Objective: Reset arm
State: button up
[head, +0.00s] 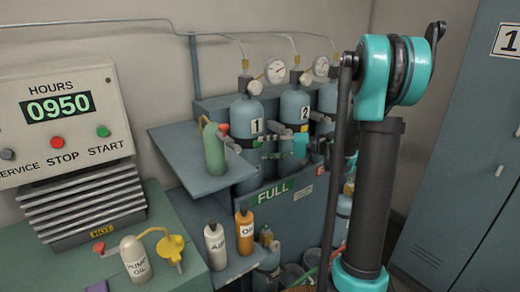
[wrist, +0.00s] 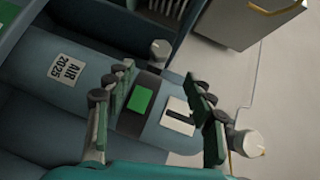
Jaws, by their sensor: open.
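My arm rises large at the right of the head view, teal joints with dark links, and is bent at a high elbow. My gripper (wrist: 160,88) shows in the wrist view with its jointed dark and green fingers spread apart, open. Below it lies a grey-blue cylinder with an "AIR 2025" label (wrist: 63,69), a dark band with a green patch (wrist: 140,99) and a white tag (wrist: 178,116). The fingers overlap the cylinder in the picture; I cannot tell whether they touch it.
Cylinders 1 (head: 246,118) and 2 (head: 295,108) stand behind a panel marked FULL (head: 272,193). A green bottle (head: 214,150) stands on a tilted shelf (head: 178,150). White (head: 215,246) and orange (head: 244,230) bottles and a pump-oil can (head: 136,260) stand nearby. A locker (head: 450,180) is right.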

dwell(0.4)
jog(key=s+f+h, duration=0.4)
jog(key=s+f, duration=0.2)
jog(key=s, duration=0.1)
jog(key=s+d+f+h, duration=0.6)
jog(key=s+d, duration=0.1)
jog(key=s, duration=0.2)
jog(key=s+d+f+h, duration=0.5)
jog(key=s+d+f, duration=0.2)
jog(key=s, duration=0.2)
jog(key=shift+s+n+t+h, duration=0.2)
jog(key=shift+n+t+h, duration=0.1)
jog(key=shift+t+h, duration=0.1)
